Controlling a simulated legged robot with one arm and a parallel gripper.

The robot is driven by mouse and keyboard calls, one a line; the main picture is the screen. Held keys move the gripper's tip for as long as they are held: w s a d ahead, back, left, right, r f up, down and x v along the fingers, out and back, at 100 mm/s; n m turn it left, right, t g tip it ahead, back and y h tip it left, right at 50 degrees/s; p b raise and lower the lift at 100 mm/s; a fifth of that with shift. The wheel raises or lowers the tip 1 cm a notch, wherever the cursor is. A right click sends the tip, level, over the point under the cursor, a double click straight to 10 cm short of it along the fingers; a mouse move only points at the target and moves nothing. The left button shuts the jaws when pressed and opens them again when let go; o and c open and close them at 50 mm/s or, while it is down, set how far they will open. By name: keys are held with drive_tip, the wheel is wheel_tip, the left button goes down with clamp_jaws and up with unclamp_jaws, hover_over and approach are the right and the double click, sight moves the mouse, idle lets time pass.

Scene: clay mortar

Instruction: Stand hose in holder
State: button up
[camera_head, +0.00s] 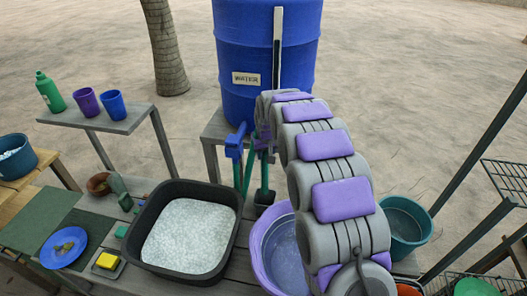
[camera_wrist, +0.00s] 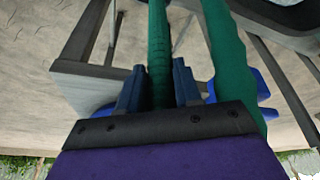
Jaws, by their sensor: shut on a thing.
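The green hose shows in the wrist view as a strand (camera_wrist: 158,50) between the two dark blue fingers of my gripper (camera_wrist: 158,88). The jaws are shut on this strand. A second, thicker green length (camera_wrist: 229,70) runs beside the right finger, outside the jaws. In the head view, green hose lengths (camera_head: 249,165) hang below the blue tap (camera_head: 234,145) on the barrel, and my arm hides the gripper tips. An upright green piece (camera_head: 264,172) stands in a dark base (camera_head: 264,197) on the table; I cannot tell whether this base is the holder.
A blue water barrel (camera_head: 262,45) stands on a grey stand behind. A black tub of white pebbles (camera_head: 190,235) is left of a purple basin (camera_head: 278,255). A teal bucket (camera_head: 404,222) is to the right of my arm. Cups and a green bottle (camera_head: 50,92) stand on a shelf at left.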

sight(265, 176)
wheel_tip(265, 176, down, 11)
drive_tip(key=shift+d+r+b, duration=0.1)
drive_tip(key=shift+b, duration=0.4)
drive_tip(key=shift+f, duration=0.8)
drive_tip(key=o, duration=1.9)
drive_tip(key=shift+c, duration=0.2)
drive_tip(key=shift+r, duration=0.1)
drive_tip(key=shift+w+p+v, duration=0.15)
drive_tip(key=shift+p+v, duration=0.55)
drive_tip(key=shift+v, duration=2)
drive_tip(key=shift+w+p+v, duration=0.1)
drive_tip(key=shift+p+v, duration=0.6)
drive_tip(key=shift+v, duration=2)
